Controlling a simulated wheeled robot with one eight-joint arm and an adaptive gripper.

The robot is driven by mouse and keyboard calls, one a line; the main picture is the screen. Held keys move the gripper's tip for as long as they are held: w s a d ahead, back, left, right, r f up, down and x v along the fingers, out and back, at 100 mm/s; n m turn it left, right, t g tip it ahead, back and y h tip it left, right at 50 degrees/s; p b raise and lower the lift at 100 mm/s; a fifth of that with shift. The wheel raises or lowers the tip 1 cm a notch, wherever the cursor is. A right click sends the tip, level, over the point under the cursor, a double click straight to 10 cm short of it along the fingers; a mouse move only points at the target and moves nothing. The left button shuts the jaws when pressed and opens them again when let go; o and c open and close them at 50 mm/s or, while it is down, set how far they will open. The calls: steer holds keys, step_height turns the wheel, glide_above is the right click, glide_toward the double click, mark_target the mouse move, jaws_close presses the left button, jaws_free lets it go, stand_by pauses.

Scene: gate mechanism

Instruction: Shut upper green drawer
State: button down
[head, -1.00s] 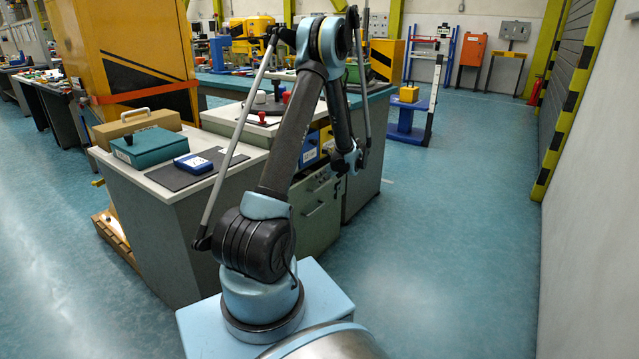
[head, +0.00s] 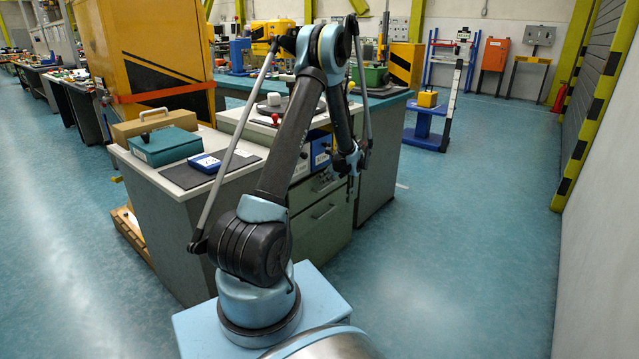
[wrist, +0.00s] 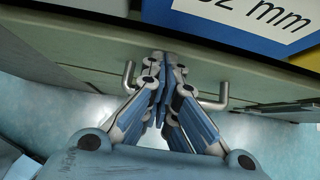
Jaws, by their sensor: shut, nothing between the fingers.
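The grey-green drawer unit (head: 318,222) stands under the workbench, right of my arm in the head view. Its upper drawer (head: 322,184) is partly hidden by my arm, and I cannot tell there how far out it stands. In the wrist view a pale green front (wrist: 70,45) runs across the top, with a metal bar handle (wrist: 222,98) on it. My gripper (wrist: 163,62) is shut and empty, with its fingertips close to this front, between the handle's two ends. I cannot tell whether they touch. The gripper also shows in the head view (head: 351,196).
Blue bins sit above the drawers, one with a "mm" label (wrist: 262,14). A teal case (head: 165,146) and a blue box (head: 207,163) lie on the bench. A blue stand (head: 428,128) is farther back. Open floor (head: 450,240) lies to the right.

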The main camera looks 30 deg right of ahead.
steer(key=shift+a, duration=0.1)
steer(key=shift+s, duration=0.15)
steer(key=s+f+v, duration=0.1)
steer(key=f+v, duration=0.1)
steer(key=v, duration=1)
steer(key=shift+s+d+r, duration=0.25)
steer(key=shift+s+d, duration=0.25)
steer(key=shift+s, duration=0.05)
steer(key=shift+r, duration=0.1)
